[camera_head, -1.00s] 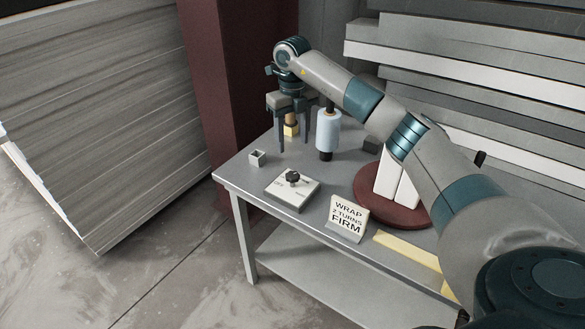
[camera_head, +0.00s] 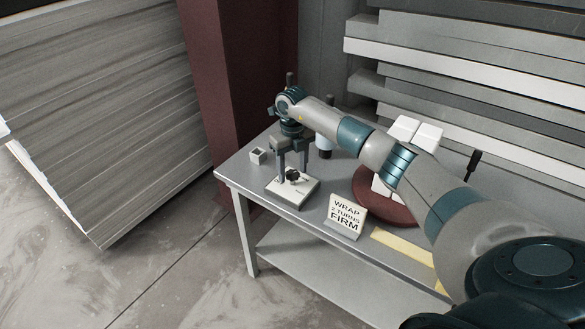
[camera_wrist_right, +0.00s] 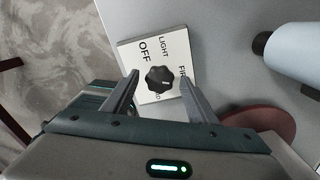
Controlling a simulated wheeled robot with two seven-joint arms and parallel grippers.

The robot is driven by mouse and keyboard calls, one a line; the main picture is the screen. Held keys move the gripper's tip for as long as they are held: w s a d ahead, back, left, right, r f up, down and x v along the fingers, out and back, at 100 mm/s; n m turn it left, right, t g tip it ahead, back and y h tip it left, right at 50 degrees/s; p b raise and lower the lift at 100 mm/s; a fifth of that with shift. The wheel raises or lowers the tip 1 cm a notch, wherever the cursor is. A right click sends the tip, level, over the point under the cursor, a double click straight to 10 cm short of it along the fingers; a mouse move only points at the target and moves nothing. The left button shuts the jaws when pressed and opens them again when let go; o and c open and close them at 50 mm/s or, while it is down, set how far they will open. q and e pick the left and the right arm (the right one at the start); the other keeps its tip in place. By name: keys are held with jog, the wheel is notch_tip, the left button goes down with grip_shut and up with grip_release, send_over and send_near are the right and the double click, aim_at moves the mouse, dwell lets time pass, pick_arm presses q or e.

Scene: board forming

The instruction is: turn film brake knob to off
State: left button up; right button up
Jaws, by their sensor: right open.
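The film brake knob (camera_wrist_right: 158,79) is black and lobed, on a white plate (camera_wrist_right: 128,52) lettered OFF, LIGHT and FIRM, with one more label partly hidden. In the head view the knob (camera_head: 292,176) and its plate (camera_head: 302,194) sit near the table's front left edge. My right gripper (camera_wrist_right: 155,88) points down at the plate, fingers open on either side of the knob, with gaps between them and it. I cannot tell which label the knob points to. My left gripper is not in view.
A small square cup (camera_head: 257,156) stands left of the plate. A sign (camera_head: 345,217) reading WRAP 2 TURNS FIRM stands to the right. Behind are a film roll (camera_head: 324,144), partly hidden by my arm, and a dark red turntable (camera_head: 366,190) with white blocks.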

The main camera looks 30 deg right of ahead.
jog(key=shift+c, duration=0.7)
jog(key=c, duration=0.9)
jog(key=shift+c, duration=0.2)
